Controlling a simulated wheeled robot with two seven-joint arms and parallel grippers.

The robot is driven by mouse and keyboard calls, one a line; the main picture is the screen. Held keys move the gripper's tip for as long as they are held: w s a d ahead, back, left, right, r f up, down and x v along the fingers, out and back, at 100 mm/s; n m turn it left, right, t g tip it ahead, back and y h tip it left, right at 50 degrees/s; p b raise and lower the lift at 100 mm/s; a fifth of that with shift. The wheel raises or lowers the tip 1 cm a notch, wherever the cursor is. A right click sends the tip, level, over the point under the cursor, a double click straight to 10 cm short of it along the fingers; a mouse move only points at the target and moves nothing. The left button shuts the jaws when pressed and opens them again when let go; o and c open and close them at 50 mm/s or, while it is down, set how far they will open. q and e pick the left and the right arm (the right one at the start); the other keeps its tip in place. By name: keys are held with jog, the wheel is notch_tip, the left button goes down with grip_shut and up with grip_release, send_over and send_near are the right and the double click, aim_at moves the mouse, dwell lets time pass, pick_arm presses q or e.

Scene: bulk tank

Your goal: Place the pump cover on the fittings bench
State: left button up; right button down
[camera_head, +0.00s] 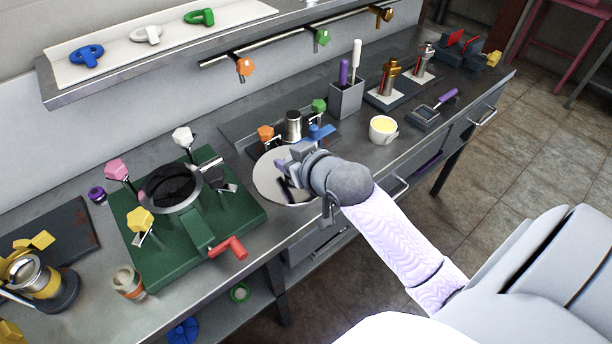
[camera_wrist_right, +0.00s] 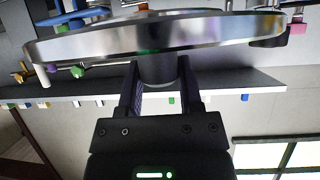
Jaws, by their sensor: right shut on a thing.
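The pump cover (camera_head: 262,182) is a round, pale metal disc in the head view. It overlaps the middle of the steel bench (camera_head: 95,285), right of the green pump base (camera_head: 150,262). My right gripper (camera_head: 287,172) is shut on it and partly hides it. In the right wrist view the pump cover (camera_wrist_right: 150,38) shows edge-on as a wide shiny disc, with a short stub between the fingers of my right gripper (camera_wrist_right: 158,92). How far the disc is above the bench is hard to tell. My left gripper is not in view.
A dark tray with a metal cup (camera_head: 293,125) and coloured clamps stands just behind the disc. A bowl of yellow stuff (camera_head: 383,130) and a grey tool holder (camera_head: 346,99) are to the right. A red handle (camera_head: 232,247) sticks out from the green base. A shelf (camera_head: 160,62) overhangs the back.

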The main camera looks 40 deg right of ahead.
jog(key=shift+w+d+f+m+h, duration=0.15)
jog(key=shift+d+m+h, duration=0.15)
jog(key=shift+d+h, duration=0.1)
jog(key=shift+w+d+f+m+h, duration=0.15)
jog(key=shift+d+m+h, duration=0.15)
jog(key=shift+d, duration=0.05)
notch_tip(320, 180, down, 10)
jog(key=b, duration=0.4)
jog(key=shift+f, duration=0.25)
jog(key=shift+r, duration=0.2)
jog(key=shift+f, duration=0.15)
jog(key=shift+c, duration=1.3)
grip_release()
